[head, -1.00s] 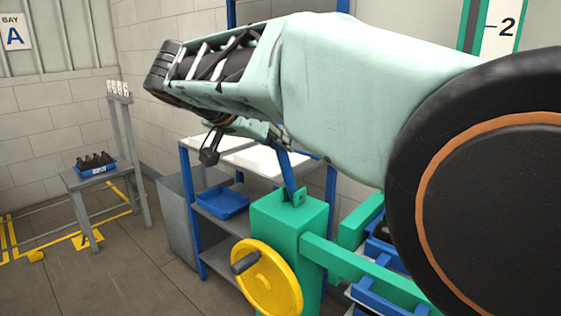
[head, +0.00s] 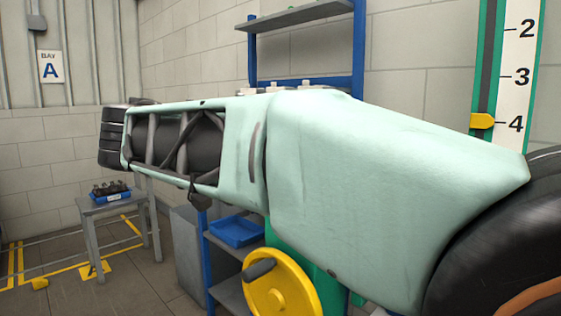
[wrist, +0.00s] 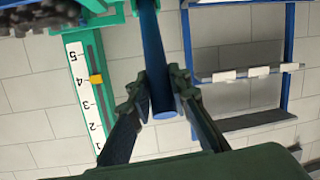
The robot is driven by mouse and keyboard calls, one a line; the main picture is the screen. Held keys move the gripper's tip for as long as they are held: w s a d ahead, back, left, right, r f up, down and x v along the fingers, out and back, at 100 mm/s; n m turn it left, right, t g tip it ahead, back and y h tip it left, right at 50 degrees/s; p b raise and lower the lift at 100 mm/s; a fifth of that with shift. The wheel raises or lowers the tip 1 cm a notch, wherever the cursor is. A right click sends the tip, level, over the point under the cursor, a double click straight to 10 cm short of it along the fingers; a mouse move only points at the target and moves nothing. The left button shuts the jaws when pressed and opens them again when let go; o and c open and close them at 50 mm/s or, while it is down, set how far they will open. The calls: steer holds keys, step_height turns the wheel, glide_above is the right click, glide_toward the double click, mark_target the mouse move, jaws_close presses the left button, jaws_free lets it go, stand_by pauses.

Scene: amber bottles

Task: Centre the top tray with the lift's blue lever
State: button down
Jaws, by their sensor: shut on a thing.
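In the wrist view my gripper (wrist: 157,95) has its two fingers around the end of the blue lever (wrist: 161,60), which runs up out of that picture. In the head view my arm crosses the picture and hides the gripper and the lever. Part of the lift's green body (head: 325,285) shows below my arm, with its yellow handwheel (head: 282,292) in front. A yellow pointer (head: 482,121) stands near 4 on the numbered scale (head: 522,75); the wrist view also shows the pointer (wrist: 96,78). The top tray cannot be made out in either view.
A blue and grey shelf rack (head: 362,45) stands against the back wall behind my arm. A blue bin (head: 236,232) sits on a lower shelf. At left, a grey stand (head: 112,206) holds a blue tray of dark bottles (head: 111,190).

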steer(key=shift+f, duration=0.1)
stand_by(0.3)
steer(key=c, duration=1.8)
jaws_free()
steer(key=shift+o, duration=0.2)
steer(key=v, duration=1.2)
steer(key=shift+a, duration=0.1)
